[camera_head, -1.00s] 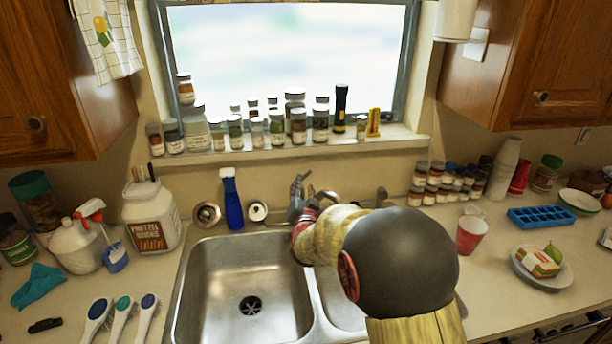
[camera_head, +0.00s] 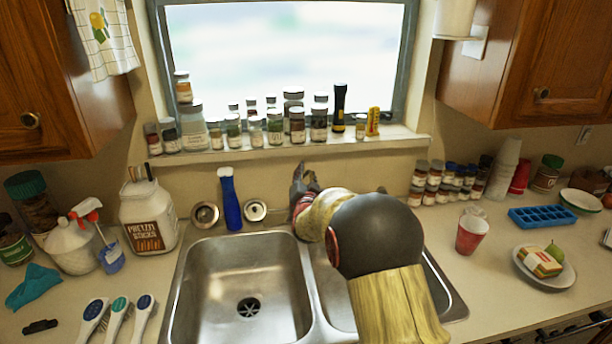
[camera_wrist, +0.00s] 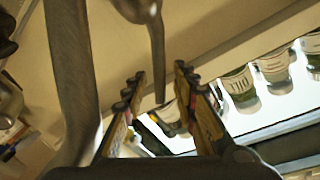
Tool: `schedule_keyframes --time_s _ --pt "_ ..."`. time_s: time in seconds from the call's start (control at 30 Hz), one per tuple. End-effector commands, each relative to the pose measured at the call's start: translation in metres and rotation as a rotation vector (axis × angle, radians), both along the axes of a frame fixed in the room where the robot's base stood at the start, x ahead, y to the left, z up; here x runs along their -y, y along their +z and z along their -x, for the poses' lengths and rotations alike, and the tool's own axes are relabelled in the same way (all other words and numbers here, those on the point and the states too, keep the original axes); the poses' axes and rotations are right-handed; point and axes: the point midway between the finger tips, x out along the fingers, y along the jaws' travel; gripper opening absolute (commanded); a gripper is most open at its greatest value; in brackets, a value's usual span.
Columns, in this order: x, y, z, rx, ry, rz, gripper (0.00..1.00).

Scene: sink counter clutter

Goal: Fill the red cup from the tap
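A red cup (camera_head: 471,234) with a pale inside stands upright on the counter right of the sink, away from my gripper. My gripper (camera_head: 303,177) is behind the sink, near the wall below the window sill. In the wrist view my gripper (camera_wrist: 160,80) is open, its two fingers apart. A thin grey metal lever (camera_wrist: 156,45) reaches down between the fingers; I cannot tell whether they touch it. A thick grey metal pipe, seemingly the tap (camera_wrist: 72,75), runs along the left. My arm hides most of the tap in the head view.
The left basin (camera_head: 245,270) is empty; my arm crosses the right one. A blue bottle (camera_head: 231,200) stands behind the left basin. Jars and a black flashlight (camera_head: 339,106) line the sill. A blue ice tray (camera_head: 543,217) and a plate (camera_head: 545,278) lie at right.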

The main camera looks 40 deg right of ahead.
Motion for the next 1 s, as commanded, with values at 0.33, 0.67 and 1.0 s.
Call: schedule_keyframes --time_s 0.33,0.67,1.0 --pt "-0.0003 -0.0003 0.0003 -0.001 0.001 0.0 0.13" --pt "-0.0002 -0.0007 0.0005 -0.001 0.0 -0.001 0.0" --pt "-0.0001 -0.0012 0.0006 -0.002 0.0 0.0 0.0"
